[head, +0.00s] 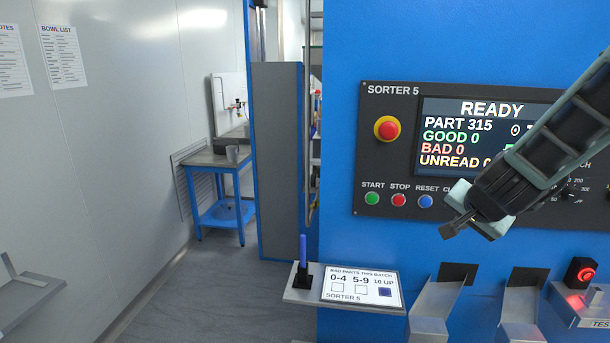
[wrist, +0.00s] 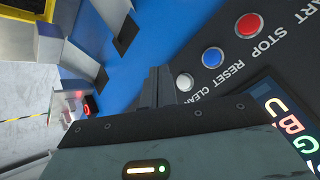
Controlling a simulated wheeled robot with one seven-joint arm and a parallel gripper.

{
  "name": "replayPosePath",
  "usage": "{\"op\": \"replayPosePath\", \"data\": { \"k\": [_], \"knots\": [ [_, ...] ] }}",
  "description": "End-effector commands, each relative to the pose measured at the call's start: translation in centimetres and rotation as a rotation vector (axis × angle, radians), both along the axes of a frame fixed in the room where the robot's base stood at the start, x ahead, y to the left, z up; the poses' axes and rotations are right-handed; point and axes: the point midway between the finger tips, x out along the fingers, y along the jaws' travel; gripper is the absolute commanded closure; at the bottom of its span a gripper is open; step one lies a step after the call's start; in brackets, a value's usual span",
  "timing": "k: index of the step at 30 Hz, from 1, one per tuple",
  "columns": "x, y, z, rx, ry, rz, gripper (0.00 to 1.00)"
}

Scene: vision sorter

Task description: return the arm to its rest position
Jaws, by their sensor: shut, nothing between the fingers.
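My gripper (head: 452,226) is shut and empty. In the head view it hangs in front of the blue sorter's black control panel (head: 400,103), with the arm coming in from the upper right and covering part of the panel and screen. Its tip is just right of and below the blue RESET button (head: 425,201). In the wrist view the shut fingers (wrist: 157,85) are close beside the white CLEAR button (wrist: 184,82). I cannot tell whether they touch the panel.
The screen (head: 460,130) reads READY, PART 315, GOOD 0, BAD 0. Below are metal chutes (head: 437,303), a red-lit test unit (head: 580,272) and a shelf with a card (head: 361,287), its 10 UP box filled, and a blue pen (head: 302,249).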

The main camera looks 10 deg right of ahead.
Motion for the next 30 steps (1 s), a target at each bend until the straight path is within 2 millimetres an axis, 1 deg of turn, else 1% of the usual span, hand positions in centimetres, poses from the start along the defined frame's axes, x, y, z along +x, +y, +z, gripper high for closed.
{"op": "replayPosePath", "data": {
  "k": [1, 2, 3, 5, 6, 8, 9, 11, 12, 13, 14, 15, 18, 21, 24, 25, 30],
  "knots": [
    [-0.2, 2.0, -0.5, 0.007, 0.01, 0.065, 1.0],
    [-0.4, 3.5, -0.7, 0.012, 0.019, 0.117, 1.0],
    [-0.8, 5.8, -1.1, 0.018, 0.037, 0.197, 1.0],
    [-2.1, 9.6, -1.8, 0.026, 0.072, 0.336, 1.0],
    [-3.3, 12.3, -2.4, 0.029, 0.102, 0.437, 1.0],
    [-5.6, 16.0, -3.2, 0.024, 0.153, 0.594, 1.0],
    [-7.5, 18.2, -3.9, 0.017, 0.193, 0.697, 1.0],
    [-10.7, 21.1, -4.8, -0.005, 0.257, 0.855, 1.0],
    [-13.0, 22.7, -5.5, -0.028, 0.305, 0.958, 1.0],
    [-14.8, 23.6, -6.0, -0.047, 0.343, 1.033, 1.0],
    [-16.5, 24.4, -6.5, -0.069, 0.38, 1.104, 1.0],
    [-18.8, 25.0, -7.1, -0.105, 0.432, 1.195, 1.0],
    [-23.7, 25.5, -8.3, -0.206, 0.55, 1.383, 1.0],
    [-26.9, 24.9, -9.1, -0.298, 0.641, 1.504, 1.0],
    [-28.4, 24.3, -9.3, -0.358, 0.692, 1.564, 1.0],
    [-28.6, 24.2, -9.3, -0.366, 0.699, 1.572, 1.0],
    [-28.7, 24.0, -9.2, -0.373, 0.706, 1.577, 1.0]
  ]
}}
